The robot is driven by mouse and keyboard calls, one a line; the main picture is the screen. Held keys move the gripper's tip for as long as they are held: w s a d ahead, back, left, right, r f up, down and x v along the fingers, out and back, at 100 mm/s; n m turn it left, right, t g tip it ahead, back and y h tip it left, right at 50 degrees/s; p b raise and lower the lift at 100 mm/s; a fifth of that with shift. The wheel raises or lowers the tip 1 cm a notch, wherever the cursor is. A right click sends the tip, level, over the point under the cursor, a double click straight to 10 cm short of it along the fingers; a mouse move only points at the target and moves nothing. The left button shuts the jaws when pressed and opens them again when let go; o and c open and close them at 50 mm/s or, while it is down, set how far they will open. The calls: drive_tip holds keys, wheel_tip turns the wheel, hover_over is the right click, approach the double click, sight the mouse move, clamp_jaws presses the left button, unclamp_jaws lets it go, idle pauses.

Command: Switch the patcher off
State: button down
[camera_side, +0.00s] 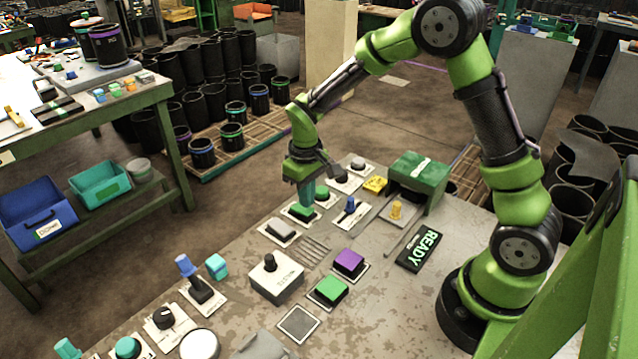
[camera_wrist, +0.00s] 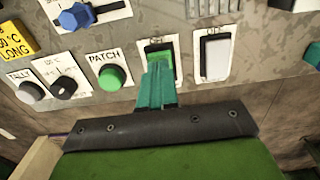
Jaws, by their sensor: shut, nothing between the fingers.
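In the wrist view, a plate lettered PATCH carries a round green button (camera_wrist: 111,77). To its right, a green rocker switch (camera_wrist: 159,50) sits in a white-framed plate; I cannot read a label on it. My gripper (camera_wrist: 158,70) has teal fingers closed together, with nothing between them. Its tips overlap the lower part of the green rocker; I cannot tell whether they touch. In the side view, my gripper (camera_side: 305,203) points down at the green rocker (camera_side: 297,213), partly hiding it. The round green button (camera_side: 322,193) is just behind and right of the fingers.
A white rocker (camera_side: 282,229) is beside the green one. A blue-handled control (camera_side: 350,205), yellow block (camera_side: 375,185) and green box (camera_side: 418,178) stand nearby. A black-knobbed box (camera_side: 276,279), purple button (camera_side: 349,262) and READY sign (camera_side: 418,250) occupy the nearer table.

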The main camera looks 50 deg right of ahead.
sight(310, 212)
drive_tip(key=shift+f, duration=1)
idle(0.4)
drive_tip(key=shift+r, duration=3.55)
drive_tip(key=shift+s+a+f+m, duration=0.15)
drive_tip(key=shift+s+f+m, duration=0.15)
drive_tip(key=shift+s, duration=0.2)
drive_tip(key=s+a+r+m+t+y, duration=0.2)
drive_tip(key=s+r+t, duration=0.5)
drive_tip(key=s+r, duration=0.8)
drive_tip(key=shift+s+a+r+m, duration=0.35)
drive_tip(key=shift+s+a+m, duration=0.25)
drive_tip(key=shift+s, duration=0.5)
